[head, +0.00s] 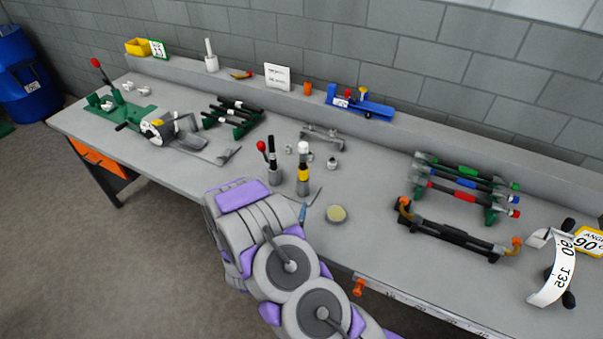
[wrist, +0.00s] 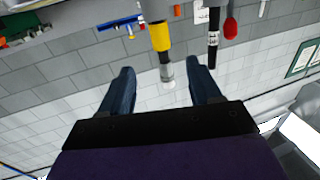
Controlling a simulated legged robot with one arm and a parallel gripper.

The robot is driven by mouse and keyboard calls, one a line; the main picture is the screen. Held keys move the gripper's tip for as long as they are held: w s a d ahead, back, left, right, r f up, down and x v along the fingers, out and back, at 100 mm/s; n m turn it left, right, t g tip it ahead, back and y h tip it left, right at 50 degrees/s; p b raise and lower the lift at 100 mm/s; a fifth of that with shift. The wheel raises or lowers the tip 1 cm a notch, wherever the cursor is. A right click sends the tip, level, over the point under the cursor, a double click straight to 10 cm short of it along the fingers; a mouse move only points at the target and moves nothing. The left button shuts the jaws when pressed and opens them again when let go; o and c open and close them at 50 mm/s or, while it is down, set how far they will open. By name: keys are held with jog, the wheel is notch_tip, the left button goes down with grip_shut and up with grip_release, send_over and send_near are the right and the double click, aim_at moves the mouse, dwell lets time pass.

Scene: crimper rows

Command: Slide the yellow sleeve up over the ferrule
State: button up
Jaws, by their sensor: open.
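The yellow sleeve (head: 303,175) is around an upright post above a grey base near the front edge of the bench. The pale ferrule (head: 303,148) is at the post's top, above the sleeve with a dark stretch between. In the inverted wrist view the yellow sleeve (wrist: 160,37) is ahead of the fingertips, and the silvery ferrule (wrist: 166,73) shows between the fingers. My gripper (wrist: 161,64) is open and empty, one dark blue finger to each side, with no visible contact. In the head view a blue finger shows beside my arm, which hides most of the gripper.
A black post with a red-knobbed lever (head: 266,152) stands close to the left of the sleeve's post. A rack of coloured rods (head: 465,183) and a black bar with orange ends (head: 450,232) are farther right.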

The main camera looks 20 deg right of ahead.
aim_at(302, 177)
jog(key=b+x, duration=0.2)
jog(key=x, duration=1.2)
jog(key=shift+d+f, duration=0.1)
jog(key=shift+d, duration=0.05)
jog(key=shift+w+d, duration=0.35)
jog(key=shift+w, duration=0.3)
grip_shut()
